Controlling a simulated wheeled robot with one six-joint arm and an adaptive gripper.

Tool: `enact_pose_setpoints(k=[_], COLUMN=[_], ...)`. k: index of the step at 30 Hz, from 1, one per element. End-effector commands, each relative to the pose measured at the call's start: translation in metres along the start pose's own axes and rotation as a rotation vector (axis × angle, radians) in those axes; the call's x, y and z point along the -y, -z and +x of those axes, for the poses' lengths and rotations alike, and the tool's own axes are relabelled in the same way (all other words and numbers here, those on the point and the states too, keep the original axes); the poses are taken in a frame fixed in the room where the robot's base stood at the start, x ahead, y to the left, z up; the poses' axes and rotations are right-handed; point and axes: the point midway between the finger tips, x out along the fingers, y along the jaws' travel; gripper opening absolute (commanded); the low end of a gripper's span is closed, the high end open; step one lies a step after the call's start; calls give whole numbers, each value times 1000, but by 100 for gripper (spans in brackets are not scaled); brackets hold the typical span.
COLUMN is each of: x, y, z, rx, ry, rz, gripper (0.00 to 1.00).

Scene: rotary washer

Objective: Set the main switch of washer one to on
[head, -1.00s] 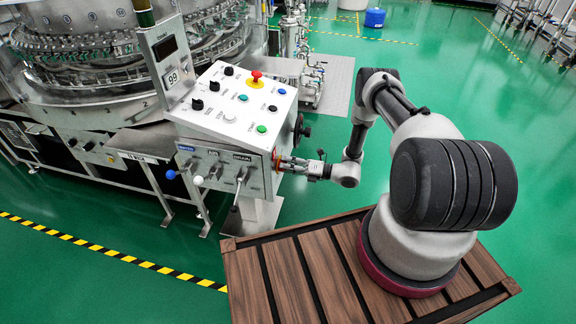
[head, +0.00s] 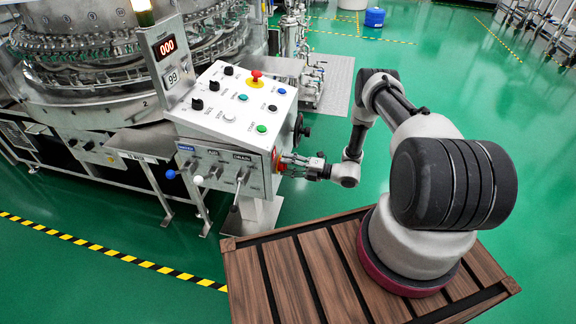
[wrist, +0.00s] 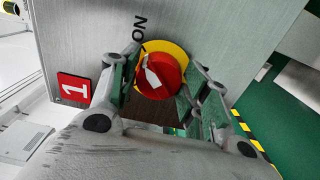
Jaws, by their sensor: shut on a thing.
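The main switch is a red rotary knob (wrist: 172,73) on a yellow round plate, set in the side face of the control box. A pale pointer on it aims up toward the "ON" lettering (wrist: 140,22) in the wrist view. A red plate with a white 1 (wrist: 73,88) is beside it. My gripper (wrist: 160,74) is shut on the knob, one finger on each side. In the head view, my gripper (head: 291,164) meets the box's right side, where a bit of the red switch (head: 277,160) shows. The display (head: 167,48) on the post reads 000 in red.
The white sloped panel (head: 225,105) carries black knobs, coloured buttons and a red emergency button (head: 256,76). A black handwheel (head: 301,128) sticks out just behind my gripper. Levers (head: 199,180) hang at the box's front.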

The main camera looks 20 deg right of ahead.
Motion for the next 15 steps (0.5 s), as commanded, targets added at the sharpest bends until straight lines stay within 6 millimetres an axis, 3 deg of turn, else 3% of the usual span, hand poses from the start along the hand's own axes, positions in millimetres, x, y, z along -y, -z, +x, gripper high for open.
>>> enact_pose_setpoints(k=[11, 12, 15], x=[1, 1, 0], y=[-1, -1, -1], z=[-1, -1, -1], rx=[3, 3, 2], ry=[2, 2, 1], rz=[4, 4, 4], gripper=[22, 52, 66])
